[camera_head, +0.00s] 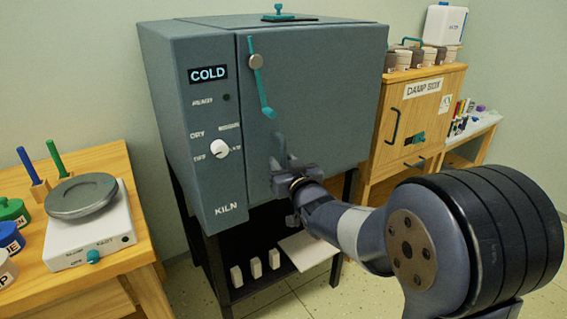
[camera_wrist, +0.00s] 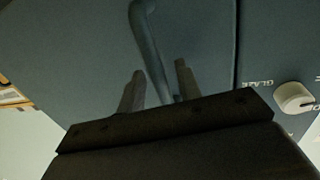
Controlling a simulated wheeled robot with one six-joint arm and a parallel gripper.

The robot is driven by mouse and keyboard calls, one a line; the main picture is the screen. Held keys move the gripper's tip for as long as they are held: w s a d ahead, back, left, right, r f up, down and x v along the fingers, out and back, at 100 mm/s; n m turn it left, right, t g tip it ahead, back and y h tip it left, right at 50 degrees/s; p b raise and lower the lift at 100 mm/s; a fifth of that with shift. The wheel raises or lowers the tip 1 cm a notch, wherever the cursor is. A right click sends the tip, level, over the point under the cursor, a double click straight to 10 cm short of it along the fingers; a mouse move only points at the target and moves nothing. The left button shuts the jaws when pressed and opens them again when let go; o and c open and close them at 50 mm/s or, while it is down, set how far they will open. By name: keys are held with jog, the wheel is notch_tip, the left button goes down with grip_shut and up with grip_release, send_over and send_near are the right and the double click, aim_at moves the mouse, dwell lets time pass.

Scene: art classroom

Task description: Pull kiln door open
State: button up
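The grey kiln (camera_head: 205,120) stands on a dark stand, and its door (camera_head: 330,90) looks flush with the front panel. A teal latch lever (camera_head: 261,85) slants downward from a round pivot on the door. Below it is the grey bar handle (camera_head: 278,148), which also shows in the wrist view (camera_wrist: 148,35). My gripper (camera_head: 290,172) is at the lower part of this handle. In the wrist view my gripper (camera_wrist: 160,85) has its two fingers apart, one on each side of the handle, with gaps visible. Whether either finger touches the bar is hard to tell.
A damp box cabinet (camera_head: 425,110) stands close at right. White blocks (camera_head: 255,268) sit on the shelf under the kiln. Floor in front of the kiln looks clear.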

jog(key=shift+w+a, duration=0.1)
jog(key=shift+w, duration=0.15)
jog(key=shift+c, duration=0.4)
grip_shut()
